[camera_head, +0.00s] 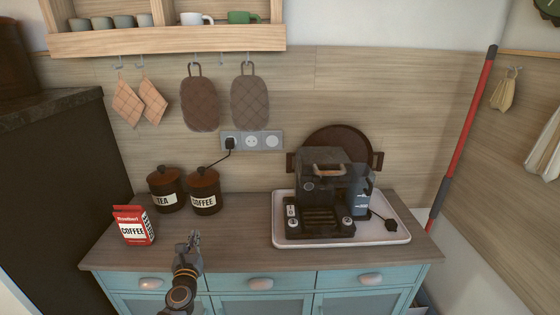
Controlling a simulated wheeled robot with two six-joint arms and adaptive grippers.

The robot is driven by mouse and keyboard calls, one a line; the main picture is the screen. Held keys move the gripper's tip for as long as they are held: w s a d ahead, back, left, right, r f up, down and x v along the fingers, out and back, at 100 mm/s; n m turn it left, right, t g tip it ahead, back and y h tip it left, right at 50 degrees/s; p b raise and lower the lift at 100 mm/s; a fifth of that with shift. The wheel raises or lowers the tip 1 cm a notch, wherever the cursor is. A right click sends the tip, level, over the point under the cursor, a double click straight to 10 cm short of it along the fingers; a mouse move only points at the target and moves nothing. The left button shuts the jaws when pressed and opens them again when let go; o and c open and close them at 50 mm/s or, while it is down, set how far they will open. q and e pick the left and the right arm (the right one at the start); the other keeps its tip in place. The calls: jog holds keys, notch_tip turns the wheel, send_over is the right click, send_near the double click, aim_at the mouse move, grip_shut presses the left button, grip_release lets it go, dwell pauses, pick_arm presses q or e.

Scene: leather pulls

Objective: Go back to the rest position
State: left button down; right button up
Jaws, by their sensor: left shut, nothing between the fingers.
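My left gripper (193,240) is shut and empty, in the lower part of the head view. It is seen over the front part of the wooden counter (235,225), between the red coffee packet and the coffee machine. Its arm comes up from the bottom edge, in front of the blue cabinet. I cannot tell whether the fingertips touch the counter. My right gripper is not in view.
A red coffee packet (133,226) stands left of the gripper. TEA (165,190) and COFFEE (203,191) canisters stand behind. A coffee machine (322,195) sits on a white tray (395,228) at right. The blue cabinet (262,302) has drawers with knobs.

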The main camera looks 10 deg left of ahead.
pick_arm(q)
jog(key=s+n+g+y, duration=0.1)
jog(key=s+n, duration=0.1)
jog(key=n, duration=0.1)
jog(key=s+n+g, duration=0.1)
jog(key=s+n, duration=0.1)
jog(key=n, duration=0.1)
jog(key=s+n+g+y, duration=0.1)
jog(key=n, duration=0.3)
jog(key=shift+s+a+f+y, duration=0.1)
jog(key=shift+s+f+y, duration=0.1)
jog(key=shift+s+y, duration=0.15)
jog(key=s+d+f+n+g+h, duration=0.3)
jog(key=s+d+n+g+h, duration=0.15)
jog(key=s+d+n, duration=0.5)
jog(key=s+d+f+n+g+h, duration=0.4)
jog(key=s+d+n+g, duration=0.25)
jog(key=s+n, duration=0.6)
jog(key=s+a+f+m, duration=0.1)
jog(key=s+f, duration=0.1)
jog(key=f, duration=1.2)
jog(key=s+a+f, duration=0.2)
jog(key=s+f, duration=0.1)
jog(key=f, duration=1)
jog(key=s+f+g, duration=0.1)
jog(key=s+f, duration=1.4)
jog(key=s, duration=0.2)
jog(key=shift+s+a+g, duration=0.3)
jog(key=shift+g, duration=0.1)
